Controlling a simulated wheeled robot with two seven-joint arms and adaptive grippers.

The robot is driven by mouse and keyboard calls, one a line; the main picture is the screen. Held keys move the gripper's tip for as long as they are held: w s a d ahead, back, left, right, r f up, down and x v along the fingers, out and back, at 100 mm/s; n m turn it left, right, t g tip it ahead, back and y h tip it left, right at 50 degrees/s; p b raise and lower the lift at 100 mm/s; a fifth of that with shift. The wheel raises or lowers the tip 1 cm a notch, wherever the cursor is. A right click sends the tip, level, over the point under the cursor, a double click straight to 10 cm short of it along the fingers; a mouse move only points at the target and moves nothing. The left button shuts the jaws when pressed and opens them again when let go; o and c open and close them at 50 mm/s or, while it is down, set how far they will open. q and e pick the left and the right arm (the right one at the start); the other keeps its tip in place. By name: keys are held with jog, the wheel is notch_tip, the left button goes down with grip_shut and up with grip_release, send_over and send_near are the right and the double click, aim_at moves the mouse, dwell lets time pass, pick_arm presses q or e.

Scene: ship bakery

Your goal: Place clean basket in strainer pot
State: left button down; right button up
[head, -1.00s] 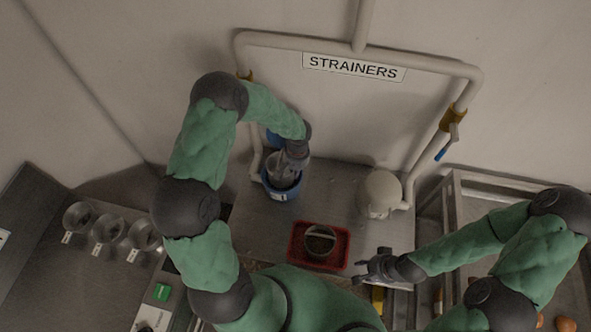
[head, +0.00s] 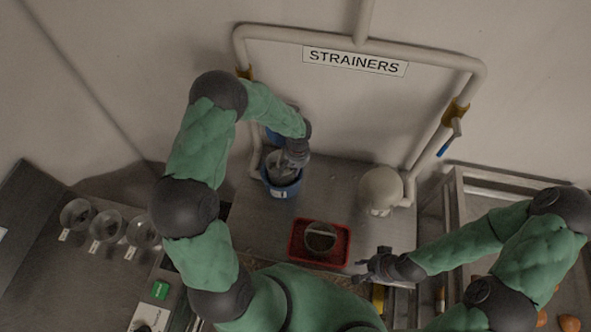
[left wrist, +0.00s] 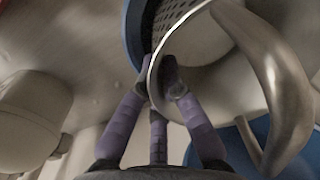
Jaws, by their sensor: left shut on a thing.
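The clean basket (head: 281,164) is a grey metal strainer basket at the mouth of the blue strainer pot (head: 280,191), on the steel counter. My left gripper (head: 288,156) is shut on its rim. The left wrist view shows the fingers (left wrist: 160,82) on the rim of the perforated basket (left wrist: 200,42), with its curved handle (left wrist: 268,60) to the right. Blue pot wall (left wrist: 136,35) shows beside the basket. I cannot tell how deep the basket sits. My right gripper (head: 362,267) is open and empty near the counter's front edge.
A red tray (head: 292,253) with another strainer basket (head: 320,238) in it stands at the front. A cream rounded vessel (head: 381,189) stands right, beside pipes. Several labelled bowls are at left.

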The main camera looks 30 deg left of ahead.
pick_arm(q)
jog(key=c, duration=1.5)
grip_release()
jog(key=shift+s, duration=0.1)
jog(key=shift+o, duration=0.4)
jog(key=shift+f, duration=0.1)
jog(key=shift+s, duration=0.1)
jog(key=shift+d, duration=0.1)
pick_arm(e)
jog(key=shift+r, duration=0.15)
